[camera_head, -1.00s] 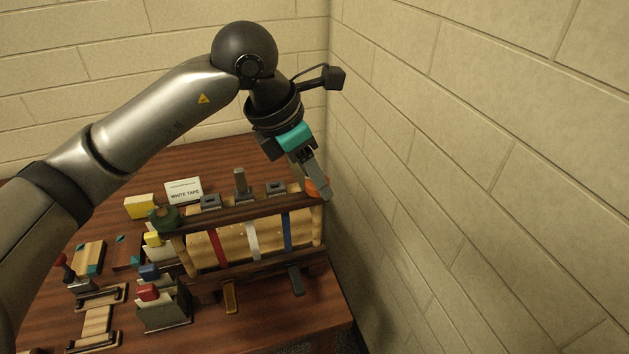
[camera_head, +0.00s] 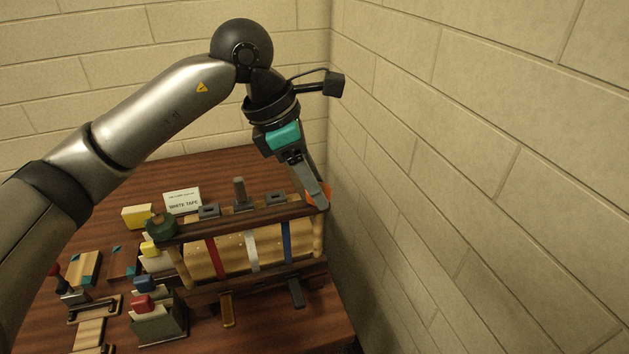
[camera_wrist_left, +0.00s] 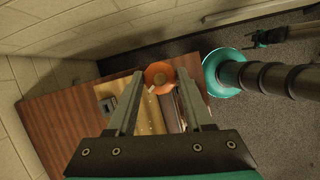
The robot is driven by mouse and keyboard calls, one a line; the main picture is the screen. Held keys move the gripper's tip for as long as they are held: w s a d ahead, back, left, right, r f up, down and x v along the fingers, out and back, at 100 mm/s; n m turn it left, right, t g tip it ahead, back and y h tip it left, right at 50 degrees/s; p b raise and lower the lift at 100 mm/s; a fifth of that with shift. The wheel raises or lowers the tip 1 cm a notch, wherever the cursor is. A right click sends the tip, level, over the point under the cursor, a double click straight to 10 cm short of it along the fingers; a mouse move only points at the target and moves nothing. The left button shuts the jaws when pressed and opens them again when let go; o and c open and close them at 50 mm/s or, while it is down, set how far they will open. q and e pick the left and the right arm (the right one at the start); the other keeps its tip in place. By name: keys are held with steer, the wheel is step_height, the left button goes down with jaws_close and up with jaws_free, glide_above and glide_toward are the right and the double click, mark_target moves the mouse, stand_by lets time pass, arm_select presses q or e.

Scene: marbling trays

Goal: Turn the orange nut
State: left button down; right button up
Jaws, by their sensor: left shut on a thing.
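The orange nut (camera_head: 328,194) sits at the right end of the dark top bar (camera_head: 245,219) of a wooden press on the table. The near finger hides part of the nut in the head view. A green nut (camera_head: 160,227) sits at the bar's left end. My right gripper does not show in the head view.
Red, white and blue straps hang on the press front. A brick wall (camera_head: 440,180) stands close to the right of the press. A white tape card (camera_head: 182,200), a yellow block (camera_head: 137,216) and small holders (camera_head: 160,325) stand left of it.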

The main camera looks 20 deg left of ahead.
arm_select(q)
steer(key=shift+c, duration=1.4)
jaws_free()
steer(key=shift+r, duration=0.1)
steer(key=p+v, duration=0.1)
steer(key=v, duration=1.4)
steer(key=shift+s, duration=0.15)
